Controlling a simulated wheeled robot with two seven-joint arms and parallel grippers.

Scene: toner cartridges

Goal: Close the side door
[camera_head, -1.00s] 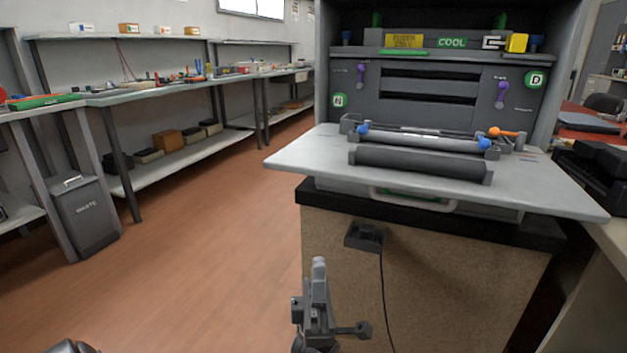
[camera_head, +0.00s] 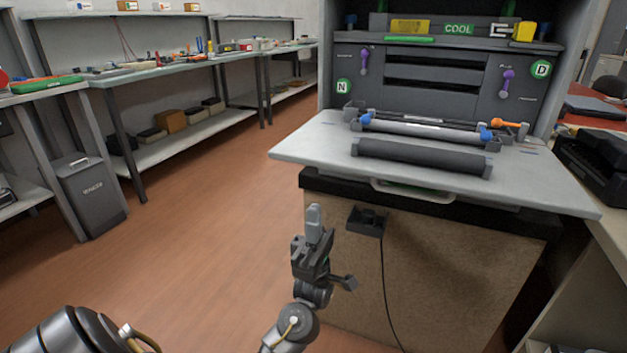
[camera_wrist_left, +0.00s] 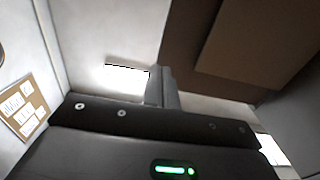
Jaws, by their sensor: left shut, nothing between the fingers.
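The printer-like machine (camera_head: 430,95) stands open at the front, and its pale grey door (camera_head: 310,146) lies folded down flat like a shelf. A dark roller (camera_head: 420,158) lies along this door. I cannot tell which panel is the side door. My left gripper (camera_head: 314,215) is shut and empty, pointing up in front of the cabinet, below the door's left part and apart from it. In the left wrist view the gripper's shut fingers (camera_wrist_left: 161,88) point toward the ceiling and a bright light. My right gripper is not in view.
The machine stands on a speckled cabinet (camera_head: 440,270) with a small black holder (camera_head: 367,220) and a hanging cable. A waste bin (camera_head: 90,195) and shelves (camera_head: 180,140) stand at the left. The floor between is clear. A black device (camera_head: 595,165) sits at the right.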

